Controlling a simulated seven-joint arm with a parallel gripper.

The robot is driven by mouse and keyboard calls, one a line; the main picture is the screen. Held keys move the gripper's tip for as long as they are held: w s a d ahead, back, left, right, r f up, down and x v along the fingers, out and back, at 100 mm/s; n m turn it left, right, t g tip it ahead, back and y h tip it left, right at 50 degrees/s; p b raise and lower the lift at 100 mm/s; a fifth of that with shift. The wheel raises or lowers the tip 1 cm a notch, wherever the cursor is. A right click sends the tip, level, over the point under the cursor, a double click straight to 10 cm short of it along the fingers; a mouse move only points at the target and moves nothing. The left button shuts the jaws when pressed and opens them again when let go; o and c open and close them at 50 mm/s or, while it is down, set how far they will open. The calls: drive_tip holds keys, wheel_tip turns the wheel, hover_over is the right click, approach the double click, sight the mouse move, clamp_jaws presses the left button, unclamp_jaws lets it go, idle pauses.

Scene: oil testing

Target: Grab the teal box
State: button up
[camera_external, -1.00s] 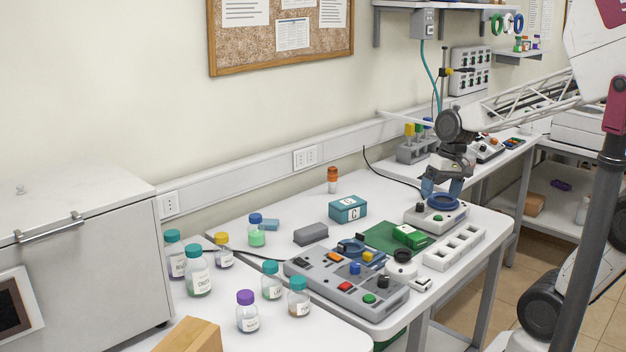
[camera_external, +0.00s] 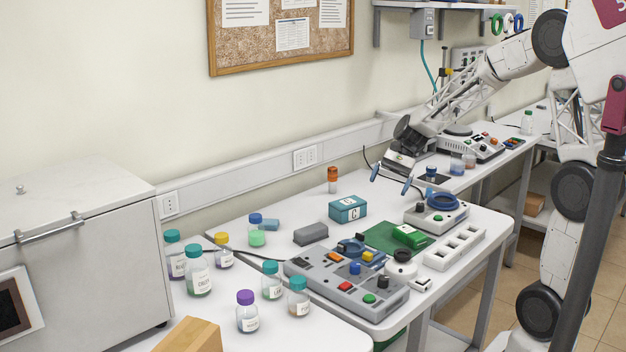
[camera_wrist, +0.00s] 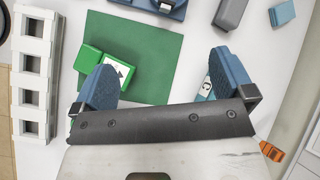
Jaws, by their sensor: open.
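The teal box (camera_external: 348,208) sits on the white table left of the green mat, with white labels on its top and side. In the wrist view the teal box (camera_wrist: 206,90) shows only in part at the right, mostly hidden behind one blue finger. My gripper (camera_external: 391,178) is open and empty, its fingers spread and pointing down. It is above the table, to the right of the box and apart from it. In the wrist view my gripper (camera_wrist: 163,78) spans part of the green mat.
The green mat (camera_external: 381,236) carries a green box (camera_external: 408,236). An orange-capped bottle (camera_external: 332,180) stands behind the teal box, and a grey block (camera_external: 311,234) lies in front-left. A control panel (camera_external: 345,284) and a white slotted rack (camera_external: 455,248) are nearer the front.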

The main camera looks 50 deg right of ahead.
drive_tip(key=w+d+f+m+t+y, duration=0.1)
drive_tip(key=w+d+f+m+y, duration=0.3)
drive_tip(key=w, duration=0.5)
drive_tip(key=m+t+y, duration=0.1)
drive_tip(key=m+t, duration=0.1)
drive_tip(key=m, duration=0.2)
approach(356, 199)
drive_tip(key=x, duration=0.4)
drive_tip(key=shift+a, duration=0.15)
drive_tip(key=shift+x, duration=1.2)
drive_tip(key=shift+a, duration=0.15)
drive_tip(key=shift+x, duration=2.45)
drive_tip(key=shift+f, duration=0.15)
drive_tip(key=shift+c, duration=0.5)
